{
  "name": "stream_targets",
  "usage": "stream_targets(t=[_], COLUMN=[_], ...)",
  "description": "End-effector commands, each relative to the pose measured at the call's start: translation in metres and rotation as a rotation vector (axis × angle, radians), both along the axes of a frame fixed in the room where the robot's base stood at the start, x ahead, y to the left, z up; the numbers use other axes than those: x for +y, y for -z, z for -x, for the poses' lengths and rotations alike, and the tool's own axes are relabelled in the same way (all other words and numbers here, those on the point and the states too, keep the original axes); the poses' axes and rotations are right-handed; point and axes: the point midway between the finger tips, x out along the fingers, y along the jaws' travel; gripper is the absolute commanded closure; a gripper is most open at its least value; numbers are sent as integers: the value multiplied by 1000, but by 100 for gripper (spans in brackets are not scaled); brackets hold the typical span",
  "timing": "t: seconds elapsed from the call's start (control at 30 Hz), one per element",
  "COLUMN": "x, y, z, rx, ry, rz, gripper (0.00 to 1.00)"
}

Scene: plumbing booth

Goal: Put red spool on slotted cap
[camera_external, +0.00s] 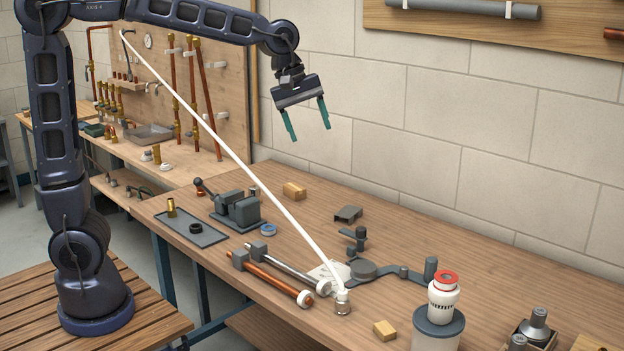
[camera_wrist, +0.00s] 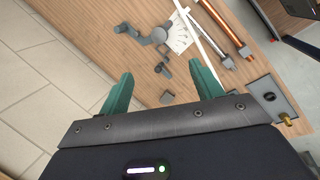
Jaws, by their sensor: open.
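A red ring-shaped piece, which looks like the red spool (camera_external: 446,275), sits on top of a white piece with dark slots, which looks like the slotted cap (camera_external: 443,297). The white piece stands upright on a grey cylinder (camera_external: 437,333) at the front right of the bench. My gripper (camera_external: 310,132) is open and empty, high above the back of the bench, up and left of the spool and apart from everything. Its two green fingers show spread in the wrist view (camera_wrist: 160,78). The spool and cap are not seen in the wrist view.
A long white pipe (camera_external: 230,153) slants from the pegboard to a fitting on the bench. A grey vise (camera_external: 237,206), a grey tray (camera_external: 190,228), a copper pipe (camera_external: 270,277), and wooden blocks (camera_external: 385,330) lie on the bench. The back right of the bench is clear.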

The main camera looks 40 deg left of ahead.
Motion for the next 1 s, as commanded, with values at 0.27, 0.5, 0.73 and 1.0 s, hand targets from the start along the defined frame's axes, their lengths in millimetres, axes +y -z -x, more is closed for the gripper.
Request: stream_targets(t=[0.27, 0.5, 0.73, 1.0], x=[118, 197, 253, 285], y=[-6, 7, 33, 61], z=[56, 118, 182, 231], rx=[-139, -235, -294, -313], ry=[228, 435, 633, 797], rz=[-107, -235, -375, -494], gripper=[35, 35, 35, 35])
